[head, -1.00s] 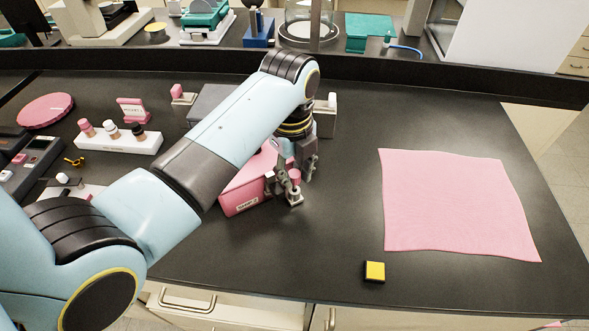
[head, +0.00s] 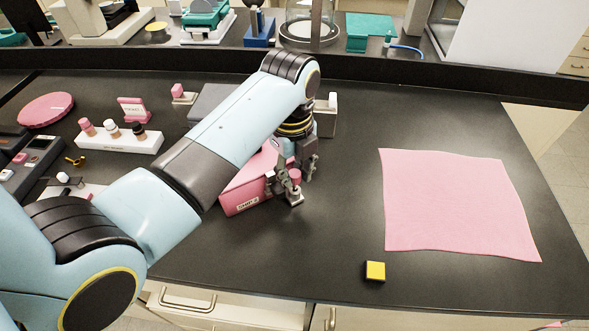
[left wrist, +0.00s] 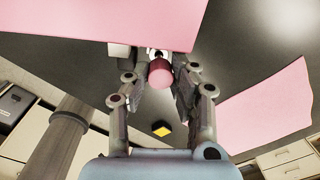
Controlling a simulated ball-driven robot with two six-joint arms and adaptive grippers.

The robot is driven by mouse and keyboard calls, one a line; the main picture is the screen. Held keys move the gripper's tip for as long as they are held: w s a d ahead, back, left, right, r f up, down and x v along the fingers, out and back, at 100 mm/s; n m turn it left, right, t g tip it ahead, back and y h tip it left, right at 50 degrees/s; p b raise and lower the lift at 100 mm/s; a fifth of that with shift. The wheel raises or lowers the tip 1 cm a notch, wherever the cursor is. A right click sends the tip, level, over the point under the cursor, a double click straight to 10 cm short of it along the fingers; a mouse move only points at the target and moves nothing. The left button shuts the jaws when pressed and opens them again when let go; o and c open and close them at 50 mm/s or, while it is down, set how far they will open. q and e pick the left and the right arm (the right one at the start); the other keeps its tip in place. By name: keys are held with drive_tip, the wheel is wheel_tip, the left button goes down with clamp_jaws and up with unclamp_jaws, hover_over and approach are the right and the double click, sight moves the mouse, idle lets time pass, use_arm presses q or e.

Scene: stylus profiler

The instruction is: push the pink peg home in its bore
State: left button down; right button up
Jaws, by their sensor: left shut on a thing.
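The pink peg (left wrist: 160,74) shows in the left wrist view as a short pink cylinder between my left gripper's fingers (left wrist: 158,88). In the head view the peg (head: 295,174) is a small pink spot at the fingertips. My left gripper (head: 291,186) is shut on it, low over the bench, right beside a pink wedge-shaped block (head: 240,198) with a white label. The bore is not clearly visible; the gripper and arm hide the area around the peg. My right gripper is in neither view.
A pink cloth (head: 450,205) lies on the bench at the right, with a yellow block (head: 375,271) near the front edge. A white rack (head: 118,141) of bottles and a pink disc (head: 45,110) stand at the left. The bench between the gripper and cloth is clear.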

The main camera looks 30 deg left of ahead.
sight(293, 175)
use_arm(q)
drive_tip(key=shift+f, duration=0.8)
drive_tip(key=c, duration=1)
unclamp_jaws()
drive_tip(key=shift+c, duration=0.2)
drive_tip(key=shift+r, duration=0.2)
wheel_tip(293, 175, up, 12)
drive_tip(key=shift+s+f, duration=0.2)
drive_tip(key=shift+f, duration=0.05)
drive_tip(key=shift+a, duration=0.1)
